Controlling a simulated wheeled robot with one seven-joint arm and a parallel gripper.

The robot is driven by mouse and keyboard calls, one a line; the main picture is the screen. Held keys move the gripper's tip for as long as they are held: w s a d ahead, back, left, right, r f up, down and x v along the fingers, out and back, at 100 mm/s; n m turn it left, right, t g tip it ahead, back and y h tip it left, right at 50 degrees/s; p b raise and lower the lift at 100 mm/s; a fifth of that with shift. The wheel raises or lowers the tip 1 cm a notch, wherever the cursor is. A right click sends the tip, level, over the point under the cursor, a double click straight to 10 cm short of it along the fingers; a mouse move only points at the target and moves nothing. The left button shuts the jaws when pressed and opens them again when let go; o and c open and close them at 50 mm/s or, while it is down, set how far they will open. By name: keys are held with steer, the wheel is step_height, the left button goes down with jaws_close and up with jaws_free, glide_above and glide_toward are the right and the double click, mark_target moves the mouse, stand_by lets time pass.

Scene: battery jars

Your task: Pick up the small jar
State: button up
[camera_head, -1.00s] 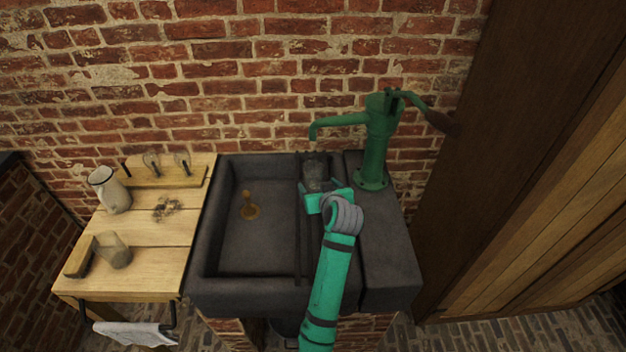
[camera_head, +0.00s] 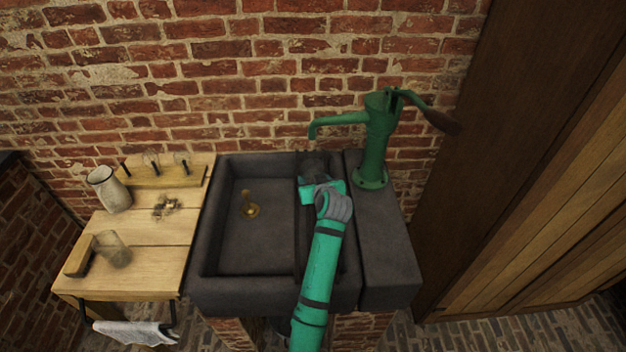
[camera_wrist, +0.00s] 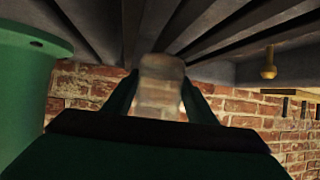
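The small jar (camera_wrist: 162,84) is clear glass and shows between the two fingers of my gripper (camera_wrist: 161,92) in the wrist view. The fingers flank its sides closely, but I cannot tell whether they press on it. In the head view my gripper (camera_head: 318,184) is low over the ribbed right part of the dark stone sink (camera_head: 212,240), below the pump spout. There the jar is mostly lost behind the gripper and in shadow. The jar's end meets the dark slats in the wrist view; whether it rests on them is unclear.
A green hand pump (camera_head: 376,140) stands close on the right, its spout reaching over the gripper area. A wooden side table (camera_head: 150,230) on the left holds a white jug (camera_head: 108,190), another glass jar (camera_head: 113,250) and a wooden block (camera_head: 79,256). A brick wall is behind.

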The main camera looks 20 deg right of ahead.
steer(key=shift+c, duration=0.5)
steer(key=shift+r, duration=0.15)
steer(key=shift+w+r, duration=0.15)
steer(key=shift+r, duration=1.1)
steer(key=w+a+r+v, duration=0.1)
steer(key=r+v, duration=0.1)
steer(key=v, duration=1.5)
steer(key=shift+s, duration=0.15)
steer(key=shift+d, duration=0.1)
